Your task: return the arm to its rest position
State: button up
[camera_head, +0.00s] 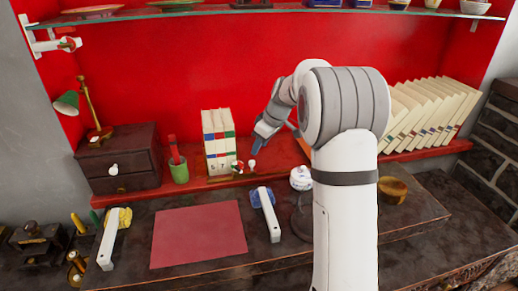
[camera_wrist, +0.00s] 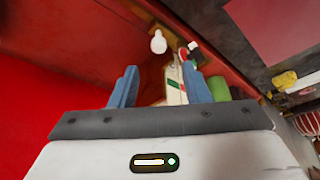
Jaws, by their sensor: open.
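My gripper (camera_head: 257,143) is at the end of my bent arm, in front of the red back wall in the head view. It is just right of the upright white books (camera_head: 217,140) on the red shelf. In the wrist view its two blue fingers (camera_wrist: 160,88) stand apart with nothing held between them. A white and green item, probably a book (camera_wrist: 174,85), shows beyond the gap. My arm rises at the right of centre and hides part of the shelf and worktop.
A glass shelf (camera_head: 250,10) with dishes runs above. A dark drawer box (camera_head: 118,160) with a lamp and a green cup (camera_head: 179,171) stand left. Leaning books (camera_head: 425,112) and a wooden bowl (camera_head: 393,189) stand right. A red mat (camera_head: 198,234) lies bare on the worktop.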

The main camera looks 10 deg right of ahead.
jog(key=s+a+r+m+h, duration=0.1)
jog(key=s+r+m, duration=0.1)
jog(key=s, duration=0.6)
jog(key=s+a+r+m, duration=0.2)
jog(key=s+r, duration=0.1)
jog(key=s, duration=0.5)
jog(key=s+f+m+h, duration=0.1)
jog(key=s+m, duration=0.1)
jog(key=s, duration=0.8)
jog(key=s+f+m+h, duration=0.1)
jog(key=s+f+m, duration=0.1)
jog(key=s, duration=0.8)
jog(key=shift+s+d+f+m+g, duration=0.25)
jog(key=shift+d+f+m+g, duration=0.05)
jog(key=shift+m, duration=0.2)
